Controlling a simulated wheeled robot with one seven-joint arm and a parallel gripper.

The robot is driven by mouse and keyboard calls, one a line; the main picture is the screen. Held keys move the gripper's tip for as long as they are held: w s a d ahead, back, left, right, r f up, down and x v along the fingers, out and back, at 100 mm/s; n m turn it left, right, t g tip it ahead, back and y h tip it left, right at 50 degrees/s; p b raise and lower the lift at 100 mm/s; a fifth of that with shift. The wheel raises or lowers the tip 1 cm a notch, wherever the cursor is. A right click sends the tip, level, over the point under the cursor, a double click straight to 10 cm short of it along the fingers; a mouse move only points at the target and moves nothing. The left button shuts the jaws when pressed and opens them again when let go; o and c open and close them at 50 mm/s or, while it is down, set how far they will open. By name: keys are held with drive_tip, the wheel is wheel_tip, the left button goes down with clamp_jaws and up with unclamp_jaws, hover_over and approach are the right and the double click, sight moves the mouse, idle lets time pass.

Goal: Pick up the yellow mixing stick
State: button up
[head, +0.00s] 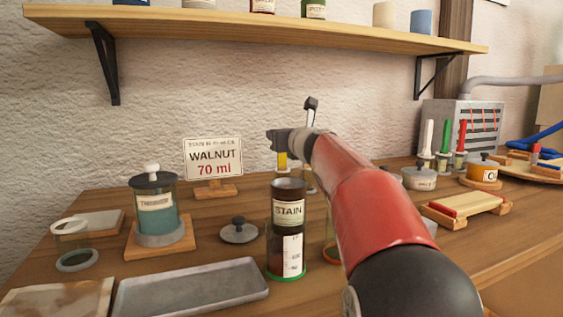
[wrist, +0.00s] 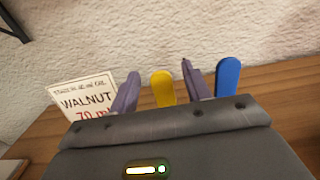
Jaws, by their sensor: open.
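The yellow mixing stick (wrist: 163,89) stands upright with a rounded top. In the wrist view it shows between the two fingers of my gripper (wrist: 158,74), with a gap on each side, closer to the right finger. My gripper is open and holds nothing. The stick's lower part is hidden by the gripper body there. In the head view the yellow stick (head: 282,161) shows only in part, just below my gripper (head: 285,140), which hides its top.
A blue stick (wrist: 228,78) stands just right of the right finger. A WALNUT sign (head: 213,158) is to the left. A stain jar (head: 288,222) stands in front, and a thinner jar (head: 155,212) further left. A wooden shelf (head: 260,30) hangs above.

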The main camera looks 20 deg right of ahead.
drive_tip(key=shift+w+f+p, duration=0.1)
drive_tip(key=shift+w+p, duration=0.2)
drive_tip(key=shift+w, duration=1.15)
clamp_jaws()
